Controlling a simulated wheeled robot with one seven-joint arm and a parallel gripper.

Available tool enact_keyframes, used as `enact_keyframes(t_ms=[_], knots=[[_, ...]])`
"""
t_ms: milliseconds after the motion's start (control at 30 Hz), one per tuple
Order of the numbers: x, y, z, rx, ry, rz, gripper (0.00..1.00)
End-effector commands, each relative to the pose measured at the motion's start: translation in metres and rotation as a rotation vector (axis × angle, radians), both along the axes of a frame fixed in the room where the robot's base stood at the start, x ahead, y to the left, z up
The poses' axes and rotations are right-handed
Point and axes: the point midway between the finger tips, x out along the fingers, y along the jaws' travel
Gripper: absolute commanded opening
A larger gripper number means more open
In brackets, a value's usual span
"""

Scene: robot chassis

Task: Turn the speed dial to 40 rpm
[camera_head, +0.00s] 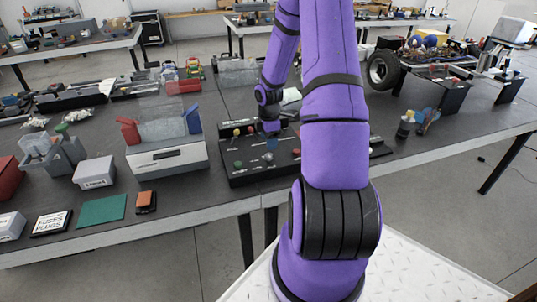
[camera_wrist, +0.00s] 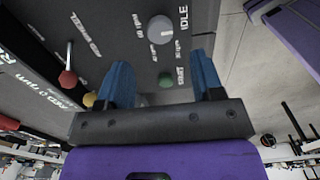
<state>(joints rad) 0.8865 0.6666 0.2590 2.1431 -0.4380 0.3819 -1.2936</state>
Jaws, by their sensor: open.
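A round pale grey dial (camera_wrist: 160,29) sits on the dark control panel (camera_head: 236,178), with the word IDLE printed beside it in the wrist view. Other white lettering around it is partly too blurred to read, so I cannot tell its exact setting. My gripper (camera_wrist: 160,60) is open, its two blue fingers spread on either side of the line toward the dial. The dial shows beyond the fingertips, and nothing is held. In the head view my gripper hangs over the panel, and part of the panel is hidden behind my arm.
A green button (camera_wrist: 165,80) shows between the fingers. A red-knobbed lever (camera_wrist: 68,78) and a yellow knob (camera_wrist: 90,99) are to the left. A white box-like unit (camera_head: 167,158) stands left of the panel in the head view, and a green mat (camera_head: 102,211) lies nearer the front edge.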

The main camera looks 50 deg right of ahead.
Motion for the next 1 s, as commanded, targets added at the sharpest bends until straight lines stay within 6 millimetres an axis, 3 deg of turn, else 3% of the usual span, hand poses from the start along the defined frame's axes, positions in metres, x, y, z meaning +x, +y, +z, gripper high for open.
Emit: enact_keyframes(t_ms=[200,400,833,1000], knots=[[0.0,0.001,-0.04,0.002,0.003,0.0,0.61],[0.0,0.001,-0.062,0.001,0.002,-0.001,0.61],[0.0,0.0,-0.07,-0.001,-0.001,-0.001,0.61],[0.0,0.0,-0.07,-0.001,-0.001,-0.002,0.24]])
